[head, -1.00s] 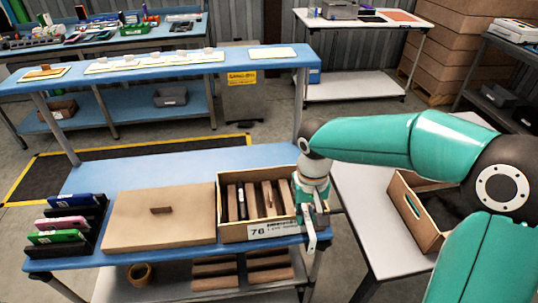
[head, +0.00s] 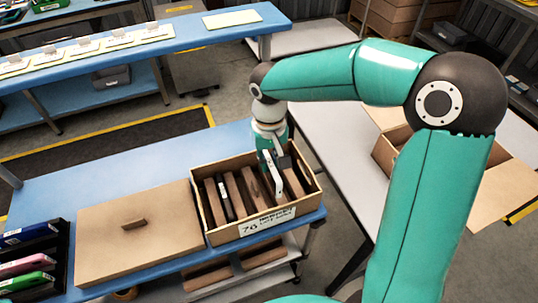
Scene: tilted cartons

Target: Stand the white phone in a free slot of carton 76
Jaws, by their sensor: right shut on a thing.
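Carton 76 (head: 268,222) is an open, tilted box on the blue bench, with brown dividers forming slots. A dark item with a pale edge (head: 226,200) stands in a slot left of its middle. My right gripper (head: 274,170) is over the right part of the carton, shut on the white phone (head: 278,182), which shows as a narrow, nearly upright white strip. The phone's lower end is at the slots on the right side; whether it touches a divider or the floor I cannot tell. The fingers partly hide it. My left gripper is out of view.
A brown lidded box (head: 136,240) stands just left of the carton. A black rack (head: 60,255) with blue, pink and green phones is at the far left. Another open carton (head: 385,152) is on the white table at right. The blue bench behind the boxes is clear.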

